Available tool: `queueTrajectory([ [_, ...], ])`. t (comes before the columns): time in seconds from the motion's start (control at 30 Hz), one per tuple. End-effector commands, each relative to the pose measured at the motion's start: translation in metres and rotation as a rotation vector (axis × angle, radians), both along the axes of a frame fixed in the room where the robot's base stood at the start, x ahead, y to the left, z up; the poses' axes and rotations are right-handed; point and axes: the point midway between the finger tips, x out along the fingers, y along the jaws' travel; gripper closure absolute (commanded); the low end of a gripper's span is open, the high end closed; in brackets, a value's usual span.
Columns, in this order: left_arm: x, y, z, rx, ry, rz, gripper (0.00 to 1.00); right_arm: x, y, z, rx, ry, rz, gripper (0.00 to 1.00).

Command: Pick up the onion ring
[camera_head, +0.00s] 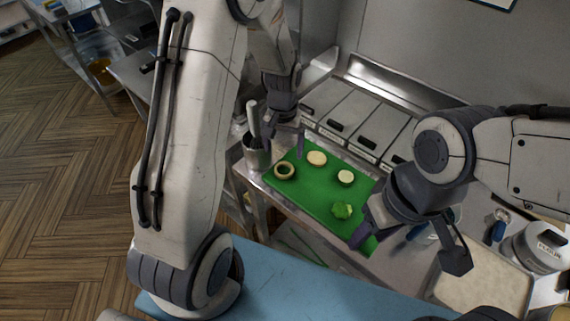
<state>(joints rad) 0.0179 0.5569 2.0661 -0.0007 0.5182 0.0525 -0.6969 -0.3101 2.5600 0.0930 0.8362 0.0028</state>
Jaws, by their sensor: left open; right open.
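The onion ring (285,172) is a small brown-rimmed ring lying flat at the left end of the green cutting board (318,196). My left gripper (287,145) is open and empty, above and beyond the ring, near the metal cup. My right gripper (410,250) is open, with one finger over the right end of the board and the other further right. It is well apart from the ring.
Two pale round slices (317,158) (346,177) and a green leafy piece (342,210) share the board. A metal utensil cup (257,155) stands beside its left end. Lidded bins (352,120) line the back. A tray (480,285) and a labelled canister (540,247) stand at right.

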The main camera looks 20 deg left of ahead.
Motion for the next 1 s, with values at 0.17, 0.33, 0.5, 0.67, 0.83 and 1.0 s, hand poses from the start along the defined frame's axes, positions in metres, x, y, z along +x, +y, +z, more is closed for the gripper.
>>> queueTrajectory([
  [0.17,-0.001,-0.001,-0.025,0.000,0.004,-0.003,0.00,0.000,0.000,0.006,0.000,0.000,0.000,0.50],
  [0.33,-0.001,-0.002,-0.035,0.000,0.003,-0.004,0.00,0.000,0.000,0.010,0.000,0.000,0.000,0.50],
  [0.5,-0.004,-0.003,-0.053,0.000,0.007,-0.004,0.00,0.000,0.000,0.023,0.000,0.000,0.002,0.50],
  [0.67,-0.003,-0.003,-0.074,0.000,0.004,-0.004,0.00,0.000,0.000,0.030,0.000,0.000,0.004,0.50],
  [0.83,-0.003,-0.003,-0.084,0.000,0.001,-0.004,0.00,0.000,0.000,0.031,0.000,0.000,0.004,0.50],
  [1.0,-0.002,-0.003,-0.084,0.000,0.000,-0.004,0.00,0.000,0.000,0.030,0.000,0.000,0.004,0.50],
])
